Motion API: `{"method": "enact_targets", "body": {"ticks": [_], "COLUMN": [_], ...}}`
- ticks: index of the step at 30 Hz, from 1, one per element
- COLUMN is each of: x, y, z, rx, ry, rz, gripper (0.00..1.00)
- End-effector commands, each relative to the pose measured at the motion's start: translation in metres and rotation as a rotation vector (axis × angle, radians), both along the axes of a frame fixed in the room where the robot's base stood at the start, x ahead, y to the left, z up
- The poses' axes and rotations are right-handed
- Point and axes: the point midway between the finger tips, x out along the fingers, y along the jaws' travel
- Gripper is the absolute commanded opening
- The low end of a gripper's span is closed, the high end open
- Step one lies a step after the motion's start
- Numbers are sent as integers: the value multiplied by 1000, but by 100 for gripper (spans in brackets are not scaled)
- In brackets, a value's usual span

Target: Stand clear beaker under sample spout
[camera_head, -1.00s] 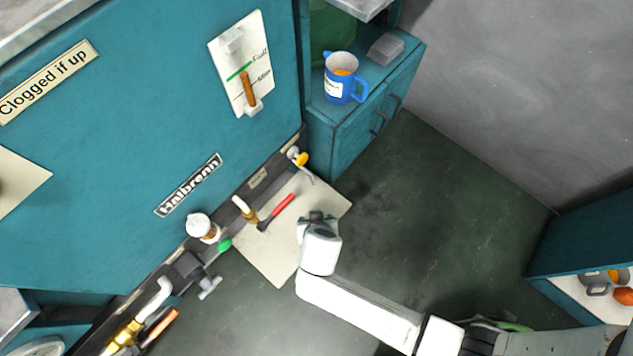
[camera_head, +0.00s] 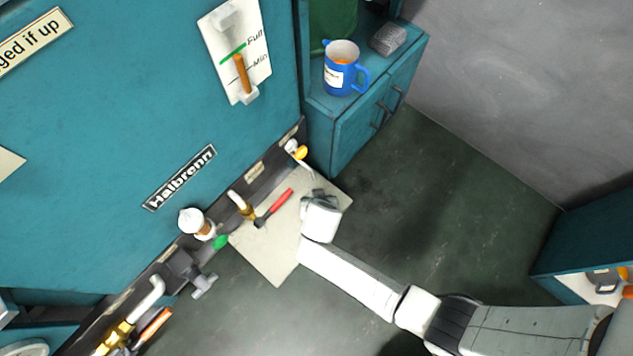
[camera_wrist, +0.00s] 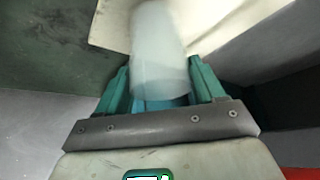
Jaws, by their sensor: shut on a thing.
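A clear, frosted-looking beaker (camera_wrist: 158,45) sits between the teal fingers of my gripper (camera_wrist: 160,85) in the wrist view. The fingers are shut on its near end, and its far end points over a pale mat. In the head view my gripper (camera_head: 318,197) is low over the mat's right part; the beaker is hidden there. A small tap with a yellow handle (camera_head: 300,153) and a thin curved spout (camera_head: 307,170) is on the machine's base, just above my gripper in the picture. The gripper is apart from the spout. No label marks it as the sample spout.
The pale mat (camera_head: 268,262) lies on the floor along the machine. A red-handled tool (camera_head: 279,203) and brass fittings are left of my gripper. A teal cabinet (camera_head: 345,140) holds a blue jug (camera_head: 343,75). The dark floor (camera_head: 450,200) at right is clear.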

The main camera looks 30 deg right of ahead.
Motion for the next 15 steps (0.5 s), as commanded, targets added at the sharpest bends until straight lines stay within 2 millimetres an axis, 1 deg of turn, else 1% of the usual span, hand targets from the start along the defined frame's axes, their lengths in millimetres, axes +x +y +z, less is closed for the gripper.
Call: {"method": "enact_targets", "body": {"ticks": [1,5,8,14,15], "x": [5,10,18,47,43], "y": [-2,-5,-9,-24,-22], "z": [-1,-1,-1,-2,-13], "rx": [0,-1,0,1,-1], "ry": [-1,0,-1,-3,3], "rz": [-1,-1,-1,-3,1], "gripper": [38,38,38,38,38]}}
